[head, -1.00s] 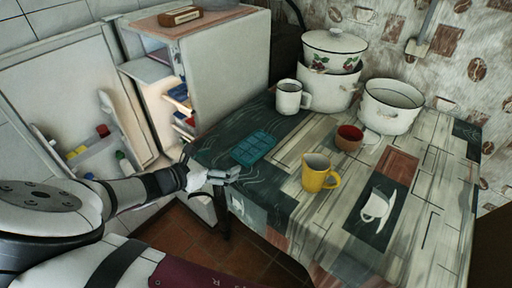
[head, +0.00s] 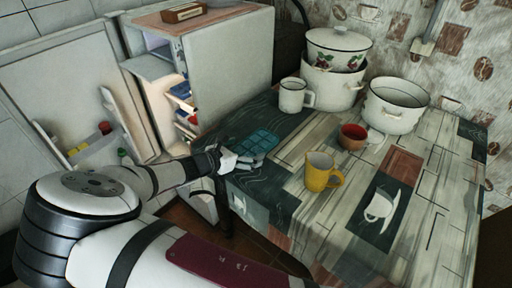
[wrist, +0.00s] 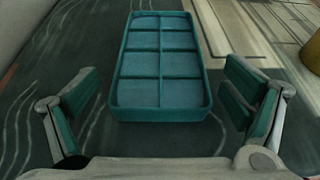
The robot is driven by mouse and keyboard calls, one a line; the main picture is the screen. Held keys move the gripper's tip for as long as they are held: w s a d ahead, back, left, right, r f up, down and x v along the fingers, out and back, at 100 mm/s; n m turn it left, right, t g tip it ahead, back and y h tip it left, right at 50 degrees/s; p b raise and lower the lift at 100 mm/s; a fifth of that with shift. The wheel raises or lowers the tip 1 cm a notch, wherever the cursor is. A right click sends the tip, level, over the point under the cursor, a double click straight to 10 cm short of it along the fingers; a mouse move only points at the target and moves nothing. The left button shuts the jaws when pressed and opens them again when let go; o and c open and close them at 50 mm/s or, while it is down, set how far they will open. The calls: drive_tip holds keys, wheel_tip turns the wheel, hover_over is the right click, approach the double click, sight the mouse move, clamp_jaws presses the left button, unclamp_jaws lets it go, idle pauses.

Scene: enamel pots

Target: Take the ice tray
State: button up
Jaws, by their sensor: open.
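The ice tray (wrist: 160,68) is a teal rectangular tray with two rows of compartments, lying flat on the table. In the head view the tray (head: 256,141) is near the table's left edge, partly hidden by my gripper (head: 243,162). In the wrist view my gripper (wrist: 163,108) is open, with one finger on each side of the tray's near end. A gap shows between each finger and the tray. The gripper is empty.
An open fridge (head: 228,75) is at left.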

drive_tip(key=c, duration=1.4)
drive_tip(key=shift+r, duration=0.2)
drive_tip(key=shift+r, duration=1.65)
drive_tip(key=shift+s+a+r+p, duration=0.15)
drive_tip(key=shift+s+r+p, duration=0.15)
drive_tip(key=shift+s, duration=2.35)
drive_tip(key=shift+s+a+r+p, duration=0.15)
drive_tip(key=shift+s+p, duration=0.25)
drive_tip(key=shift+s, duration=2.2)
drive_tip(key=shift+s+a+r+p, duration=0.1)
drive_tip(key=shift+s+r+p, duration=0.2)
drive_tip(key=shift+s, duration=2.35)
drive_tip(key=shift+s, duration=0.1)
